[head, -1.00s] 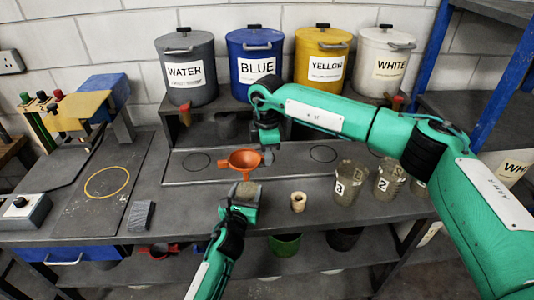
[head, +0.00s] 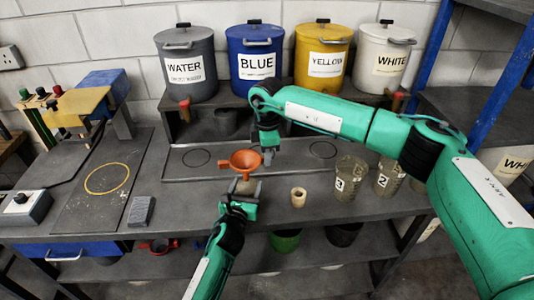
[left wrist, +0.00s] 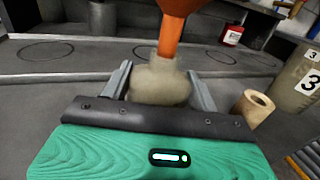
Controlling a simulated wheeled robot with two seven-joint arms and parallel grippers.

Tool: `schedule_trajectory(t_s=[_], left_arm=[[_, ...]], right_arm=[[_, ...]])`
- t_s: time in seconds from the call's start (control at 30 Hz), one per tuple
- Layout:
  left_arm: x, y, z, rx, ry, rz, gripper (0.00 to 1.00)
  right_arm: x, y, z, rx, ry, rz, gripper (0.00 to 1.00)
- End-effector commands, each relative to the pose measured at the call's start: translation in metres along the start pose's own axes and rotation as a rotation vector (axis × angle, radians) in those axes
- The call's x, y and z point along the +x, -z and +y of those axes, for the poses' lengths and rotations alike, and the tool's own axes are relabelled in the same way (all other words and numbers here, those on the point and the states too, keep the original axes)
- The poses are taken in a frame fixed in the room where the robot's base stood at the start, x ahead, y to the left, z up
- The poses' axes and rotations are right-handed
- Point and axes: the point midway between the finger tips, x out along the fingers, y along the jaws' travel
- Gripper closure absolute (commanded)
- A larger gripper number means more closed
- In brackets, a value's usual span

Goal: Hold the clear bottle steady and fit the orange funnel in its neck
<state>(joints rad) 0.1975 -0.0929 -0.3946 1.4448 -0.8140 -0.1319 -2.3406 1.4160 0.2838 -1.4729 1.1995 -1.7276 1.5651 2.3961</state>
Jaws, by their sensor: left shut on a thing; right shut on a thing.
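The orange funnel (head: 241,160) is upright in my right gripper (head: 268,157), which is shut on it at its right side. The clear bottle (head: 245,188) stands below the funnel. My left gripper (head: 240,195) is shut around the bottle from the front. In the left wrist view, the bottle (left wrist: 160,84) is between the two fingers, and the stem of the funnel (left wrist: 171,35) comes down to its neck. The stem's lower end overlaps the neck, and I cannot tell how deep it sits inside.
A beige hollow cylinder (head: 298,197) stands right of the bottle. Cups marked 3 (head: 349,181) and 2 (head: 389,177) stand further right. Labelled buckets line the raised shelf behind. A grey block (head: 140,211) lies on the left. The bench between block and bottle is clear.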

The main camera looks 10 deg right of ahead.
Motion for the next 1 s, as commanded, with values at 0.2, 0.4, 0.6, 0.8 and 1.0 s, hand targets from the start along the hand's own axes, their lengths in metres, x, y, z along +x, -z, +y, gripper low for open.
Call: schedule_trajectory(t_s=[0.2,0.4,0.6,0.8,1.0], left_arm=[[0.000,0.001,0.000,0.000,-0.001,0.002,0.63],[0.000,0.001,0.000,0.000,-0.001,0.002,0.63],[0.000,0.001,0.000,0.000,-0.001,0.002,0.63],[0.000,0.001,0.000,0.000,-0.001,0.002,0.63],[0.000,0.001,0.000,0.000,0.000,0.002,0.63]], right_arm=[[0.000,0.000,0.000,0.000,0.000,0.000,1.00],[0.000,0.000,0.000,0.000,0.000,0.000,1.00],[0.003,0.000,0.000,0.000,0.001,0.000,1.00],[0.007,0.000,0.000,0.000,0.001,0.000,1.00],[0.011,0.000,0.000,0.000,0.001,0.000,1.00]])
